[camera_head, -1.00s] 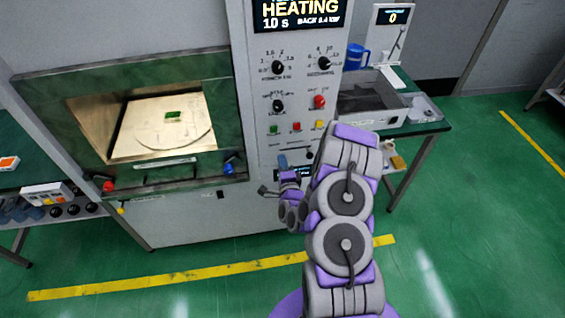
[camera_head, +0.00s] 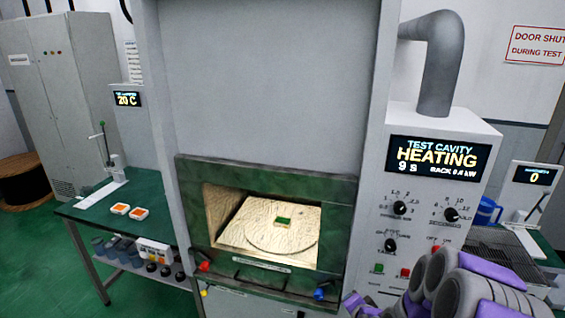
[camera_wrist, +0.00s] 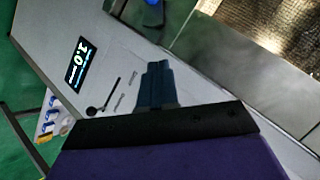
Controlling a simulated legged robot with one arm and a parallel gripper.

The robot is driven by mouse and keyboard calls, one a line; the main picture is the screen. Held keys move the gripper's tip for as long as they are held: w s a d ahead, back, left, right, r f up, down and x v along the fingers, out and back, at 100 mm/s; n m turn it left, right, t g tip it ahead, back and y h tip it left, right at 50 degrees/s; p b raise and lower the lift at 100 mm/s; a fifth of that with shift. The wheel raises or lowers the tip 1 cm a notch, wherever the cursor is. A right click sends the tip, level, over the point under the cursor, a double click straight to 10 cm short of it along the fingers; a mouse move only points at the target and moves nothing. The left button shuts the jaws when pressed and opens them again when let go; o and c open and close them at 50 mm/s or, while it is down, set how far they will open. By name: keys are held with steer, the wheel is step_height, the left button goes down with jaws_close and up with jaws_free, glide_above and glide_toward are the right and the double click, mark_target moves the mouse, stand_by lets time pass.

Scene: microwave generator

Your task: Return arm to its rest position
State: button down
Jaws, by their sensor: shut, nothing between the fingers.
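My arm (camera_head: 465,290) is folded at the lower right of the head view, in front of the control panel. My gripper (camera_wrist: 157,85) shows in the wrist view as dark blue-grey fingers, shut and empty. The fingers point toward the grey front of the machine; I cannot tell the exact gap. A small lit display (camera_wrist: 80,64) and a black knob or lever (camera_wrist: 91,110) are left of the fingers. The gripper's tip is not clear in the head view.
The green-framed test cavity (camera_head: 350,215) holds a small green piece (camera_head: 283,221) on a pale round plate. The panel display (camera_head: 437,158) reads HEATING, 9 s. A green side table (camera_head: 85,208) stands left; a metal tray (camera_head: 510,255) and blue mug (camera_head: 486,212) are right.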

steer(key=s+a+r+n+g, duration=0.2)
steer(key=s+r+n+g, duration=0.1)
steer(key=s, duration=1)
steer(key=s+a+r+n+g+b, duration=0.1)
steer(key=s+r+n+g, duration=0.3)
steer(key=s+r, duration=0.4)
steer(key=s+a+r+n+g, duration=0.3)
steer(key=s+r+g, duration=0.3)
steer(key=s, duration=1.3)
steer(key=shift+s+n+h+b, duration=0.25)
steer(key=shift+n+h+b, duration=0.05)
steer(key=shift+h, duration=0.1)
stand_by(3.6)
